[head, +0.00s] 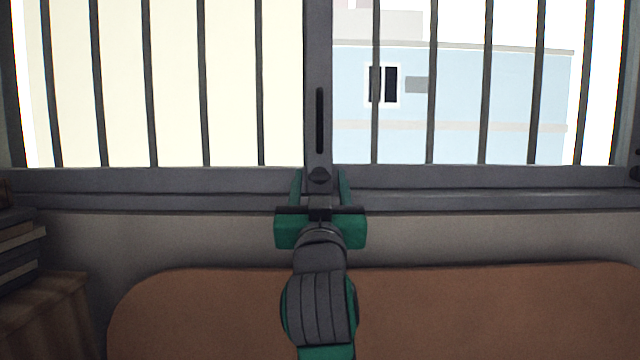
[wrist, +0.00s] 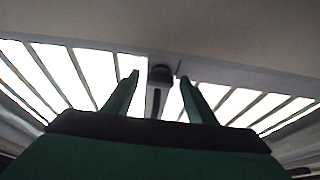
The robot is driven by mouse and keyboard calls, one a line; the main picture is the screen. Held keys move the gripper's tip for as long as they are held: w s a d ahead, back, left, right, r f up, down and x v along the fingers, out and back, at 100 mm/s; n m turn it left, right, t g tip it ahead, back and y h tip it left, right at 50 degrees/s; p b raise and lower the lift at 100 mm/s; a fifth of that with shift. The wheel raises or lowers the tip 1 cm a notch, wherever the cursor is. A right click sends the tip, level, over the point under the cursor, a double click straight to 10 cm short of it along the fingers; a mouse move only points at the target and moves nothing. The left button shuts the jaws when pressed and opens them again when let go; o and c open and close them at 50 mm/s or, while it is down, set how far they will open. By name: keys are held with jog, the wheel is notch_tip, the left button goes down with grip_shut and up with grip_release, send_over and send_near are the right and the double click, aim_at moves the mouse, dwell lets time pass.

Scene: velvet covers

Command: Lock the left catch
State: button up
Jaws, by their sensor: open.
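A dark round catch (head: 320,175) sits low on the grey upright in the middle of the barred window, below a dark vertical slot. In the wrist view the catch (wrist: 161,73) shows between my fingertips, with the slotted upright behind it. My gripper (head: 320,182) is open in front of the window, with one green finger on each side of the catch. In the wrist view the gripper (wrist: 159,78) shows a gap between each finger and the catch. Whether the fingers reach past the catch in depth, I cannot tell. How the catch is turned is too small to tell.
Another dark fitting (head: 635,166) shows at the right edge on the window frame. A grey sill (head: 480,200) runs below the window. A brown rounded headboard-like panel (head: 480,310) stands below it. Books (head: 20,245) lie on a wooden stand (head: 45,310) at the left.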

jog(key=shift+c, duration=0.4)
jog(key=c, duration=1)
jog(key=shift+n, duration=0.3)
jog(key=n+y, duration=0.1)
jog(key=n, duration=0.1)
jog(key=n+y, duration=0.1)
jog(key=n, duration=0.1)
jog(key=n+y, duration=0.1)
jog(key=n, duration=0.1)
jog(key=shift+d, duration=0.25)
jog(key=n+g+y, duration=0.1)
jog(key=n, duration=0.2)
jog(key=n+g+y, duration=0.1)
jog(key=n, duration=0.2)
jog(key=shift+d+r+y, duration=0.1)
jog(key=shift+y, duration=0.3)
jog(key=n+g, duration=0.1)
jog(key=n, duration=0.1)
jog(key=n+g+y, duration=0.1)
jog(key=n, duration=0.2)
jog(key=shift+r+n, duration=0.15)
jog(key=shift+n, duration=0.15)
jog(key=shift+r+n+g, duration=0.1)
jog(key=shift+n+g, duration=0.8)
jog(key=shift+n, duration=1.2)
